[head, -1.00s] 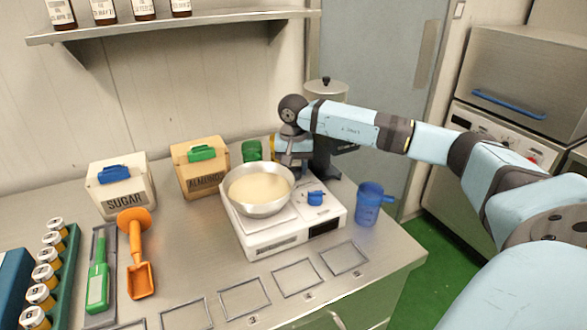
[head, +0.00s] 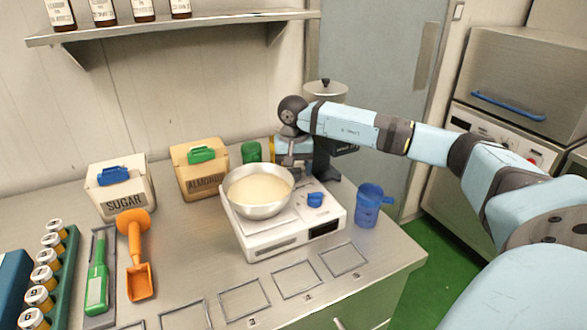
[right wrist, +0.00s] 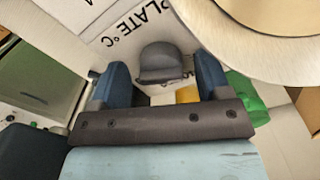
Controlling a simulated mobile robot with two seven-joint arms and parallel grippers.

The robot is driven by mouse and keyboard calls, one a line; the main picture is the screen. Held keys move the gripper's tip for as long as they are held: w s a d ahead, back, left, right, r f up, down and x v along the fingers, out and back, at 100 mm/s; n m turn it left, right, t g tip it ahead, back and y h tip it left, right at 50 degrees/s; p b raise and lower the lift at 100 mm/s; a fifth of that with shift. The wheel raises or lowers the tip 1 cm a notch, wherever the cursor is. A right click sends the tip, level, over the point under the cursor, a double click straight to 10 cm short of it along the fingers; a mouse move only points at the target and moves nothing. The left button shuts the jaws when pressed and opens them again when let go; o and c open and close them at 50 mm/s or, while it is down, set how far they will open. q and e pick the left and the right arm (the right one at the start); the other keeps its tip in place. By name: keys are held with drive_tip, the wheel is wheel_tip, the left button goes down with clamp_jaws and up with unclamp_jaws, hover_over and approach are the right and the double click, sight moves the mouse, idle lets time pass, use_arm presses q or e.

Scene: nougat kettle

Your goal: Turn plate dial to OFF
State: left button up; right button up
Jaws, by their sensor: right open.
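The white hot plate (head: 262,238) stands on the counter with a metal bowl of pale cream mix (head: 262,209) on it. A blue knob (head: 315,200) sits on its top, right of the bowl. My right gripper (head: 292,168) is behind the bowl at the back of the plate, pointing down. In the right wrist view the gripper (right wrist: 162,82) is open. A grey rounded knob (right wrist: 158,62) shows between its fingers, beside the printed "PLATE °C" label (right wrist: 135,32). I cannot tell whether the fingers touch it. The dial's setting is not readable. My left gripper is out of view.
A blue cup (head: 368,206) stands right of the plate. The almonds box (head: 200,182), sugar box (head: 122,200) and orange scoop (head: 138,255) are to the left. A lidded pot (head: 327,90) is behind my wrist. The counter front has several marked outlines.

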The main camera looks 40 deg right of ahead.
sight(294, 173)
drive_tip(key=shift+r, duration=0.1)
wheel_tip(294, 173, up, 14)
idle(0.4)
drive_tip(key=shift+f, duration=0.25)
idle(0.3)
